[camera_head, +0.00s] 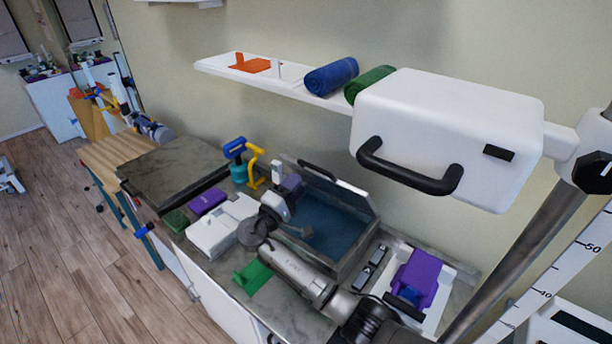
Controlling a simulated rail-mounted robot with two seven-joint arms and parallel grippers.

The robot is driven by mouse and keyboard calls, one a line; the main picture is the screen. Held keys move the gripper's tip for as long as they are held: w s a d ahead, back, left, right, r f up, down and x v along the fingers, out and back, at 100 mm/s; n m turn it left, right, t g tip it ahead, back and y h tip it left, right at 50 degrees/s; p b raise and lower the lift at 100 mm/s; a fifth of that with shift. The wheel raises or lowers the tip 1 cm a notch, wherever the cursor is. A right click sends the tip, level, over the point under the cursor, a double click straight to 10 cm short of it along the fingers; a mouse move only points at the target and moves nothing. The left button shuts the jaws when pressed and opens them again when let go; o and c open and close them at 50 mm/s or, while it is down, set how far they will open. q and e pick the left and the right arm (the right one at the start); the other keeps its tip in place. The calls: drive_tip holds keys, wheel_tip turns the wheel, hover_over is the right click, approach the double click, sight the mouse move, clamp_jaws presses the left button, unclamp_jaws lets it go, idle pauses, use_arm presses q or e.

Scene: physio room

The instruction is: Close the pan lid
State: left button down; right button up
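The pan (350,268) is a grey box with a dark blue inside on the counter, at the middle of the head view. Its lid (345,190) stands raised at the back, tilted up, with a black handle (317,170) on its upper edge. My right gripper (284,197) is at the pan's left side, near the left end of the raised lid. My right arm passes in front of the pan and hides part of its front. I cannot make out the fingers or whether they touch the lid. My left gripper is not in view.
A white box (450,125) with a black handle juts out above the pan's right side. A shelf (290,86) holds rolled towels. A white tray (440,312) with a purple item lies right of the pan. A white case (222,228) and green holder (252,277) lie left.

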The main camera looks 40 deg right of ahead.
drive_tip(key=v, duration=0.6)
drive_tip(key=shift+a+b, duration=0.2)
drive_tip(key=shift+b, duration=0.15)
drive_tip(key=shift+f, duration=0.1)
